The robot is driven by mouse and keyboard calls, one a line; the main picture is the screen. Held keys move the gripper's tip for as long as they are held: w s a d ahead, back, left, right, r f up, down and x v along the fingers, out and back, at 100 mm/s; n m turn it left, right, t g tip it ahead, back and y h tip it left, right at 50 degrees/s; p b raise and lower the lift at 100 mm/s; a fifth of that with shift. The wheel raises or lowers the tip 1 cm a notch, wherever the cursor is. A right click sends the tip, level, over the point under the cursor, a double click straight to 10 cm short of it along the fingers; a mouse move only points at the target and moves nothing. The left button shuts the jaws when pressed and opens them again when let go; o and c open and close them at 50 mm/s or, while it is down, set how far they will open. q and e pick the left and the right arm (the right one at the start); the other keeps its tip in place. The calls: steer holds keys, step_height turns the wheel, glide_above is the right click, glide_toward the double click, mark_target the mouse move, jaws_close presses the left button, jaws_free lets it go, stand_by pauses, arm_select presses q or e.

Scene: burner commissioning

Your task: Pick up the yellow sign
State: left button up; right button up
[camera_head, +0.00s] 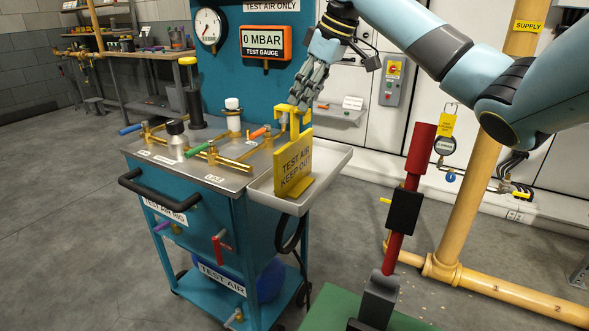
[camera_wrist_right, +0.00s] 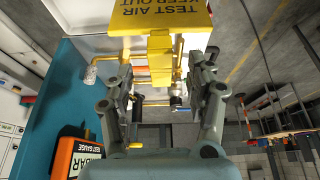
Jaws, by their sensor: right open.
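The yellow sign (camera_head: 295,163), lettered "TEST AIR KEEP OUT", stands upright in the pale side tray (camera_head: 335,165) of the teal test cart. A yellow handle (camera_head: 302,121) rises from its top. My right gripper (camera_head: 300,102) is open just above and beside that handle, with its fingers pointing down. In the right wrist view the sign (camera_wrist_right: 168,15) fills the top edge, and its yellow handle (camera_wrist_right: 160,52) shows between the spread fingers (camera_wrist_right: 165,75). I cannot tell whether any finger touches it. My left gripper is not in view.
Brass pipework (camera_head: 218,158) with colored handles covers the cart top left of the sign. The teal gauge panel (camera_head: 244,80) stands close behind. A red post (camera_head: 395,242) with a black block and the yellow supply pipe (camera_head: 463,205) stand to the right.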

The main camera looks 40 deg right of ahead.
mark_target(295, 139)
steer(key=x, duration=0.3)
steer(key=b+x, duration=0.1)
steer(key=x, duration=0.3)
steer(key=shift+w+a+r, duration=0.1)
steer(key=shift+w, duration=0.35)
steer(key=shift+c, duration=0.2)
jaws_close()
